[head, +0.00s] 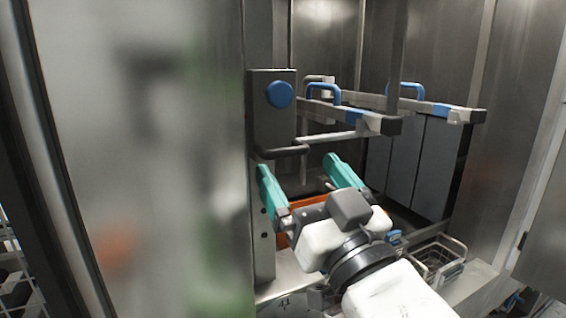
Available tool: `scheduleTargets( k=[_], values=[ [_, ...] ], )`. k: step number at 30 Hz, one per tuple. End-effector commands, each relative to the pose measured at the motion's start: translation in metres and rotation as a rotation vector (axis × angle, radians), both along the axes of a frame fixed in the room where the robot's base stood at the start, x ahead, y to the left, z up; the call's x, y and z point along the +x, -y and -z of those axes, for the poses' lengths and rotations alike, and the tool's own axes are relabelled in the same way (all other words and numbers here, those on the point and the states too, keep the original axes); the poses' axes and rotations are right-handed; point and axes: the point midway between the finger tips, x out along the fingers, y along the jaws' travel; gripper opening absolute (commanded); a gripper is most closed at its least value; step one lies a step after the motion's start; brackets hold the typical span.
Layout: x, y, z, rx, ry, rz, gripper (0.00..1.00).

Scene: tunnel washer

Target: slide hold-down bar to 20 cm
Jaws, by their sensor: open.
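Two grey horizontal bars with blue handles show in the head view, and I cannot tell which one is the hold-down bar. The nearer bar (340,112) has a black end cap and a blue arched handle (325,91). The farther bar (425,107) has a similar blue handle (405,90). My gripper (297,163) has two teal fingers spread wide apart. It is open, with nothing seen held between the fingers, and appears below the nearer bar in the picture. No distance scale can be read.
A grey upright housing (272,125) with a blue knob (279,94) stands left of the bars. A dark-ended rod (283,152) juts out near my fingers. A wire basket (437,262) sits at lower right. A blurred panel (140,150) fills the left side.

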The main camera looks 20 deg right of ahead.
Motion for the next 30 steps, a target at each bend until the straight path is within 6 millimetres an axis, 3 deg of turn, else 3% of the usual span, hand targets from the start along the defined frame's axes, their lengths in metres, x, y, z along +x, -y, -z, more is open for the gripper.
scheduleTargets(
  k=[6,15,27,30],
  values=[
    [0.014,-0.002,-0.006,0.007,0.003,-0.004,0.93],
    [0.055,-0.001,-0.025,0.006,-0.002,-0.002,0.93],
    [0.062,0.000,-0.027,0.006,-0.001,-0.003,0.93],
    [0.062,0.000,-0.027,0.006,-0.001,-0.003,0.85]
  ],
)
